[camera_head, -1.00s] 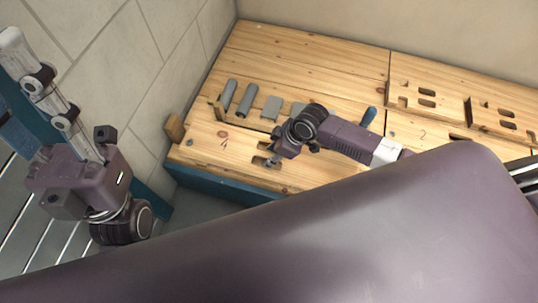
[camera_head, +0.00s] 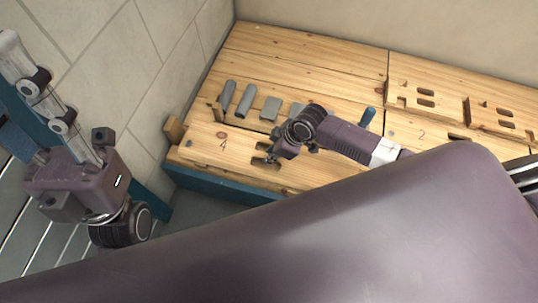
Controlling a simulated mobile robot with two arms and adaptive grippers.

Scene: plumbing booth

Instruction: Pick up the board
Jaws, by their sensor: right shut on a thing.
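The board (camera_head: 205,146) is a light wooden plank marked 4, with slots near its right part. It lies along the front left of the workbench, and I cannot tell whether it is clear of the top. My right gripper (camera_head: 268,158) reaches in from the right and is shut on the board at the slots. Its own body hides part of the board and the fingertips. My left gripper (camera_head: 35,85) is at the far left, away from the bench, with its fingers toward the upper left. Its tips are unclear, so I cannot tell its opening.
Grey pipe pieces (camera_head: 246,100) and a grey block (camera_head: 270,108) lie behind the board. A blue-handled tool (camera_head: 367,116) stands right of my gripper. Slotted boards (camera_head: 425,82) occupy the bench's right. A tiled wall (camera_head: 110,50) borders the left.

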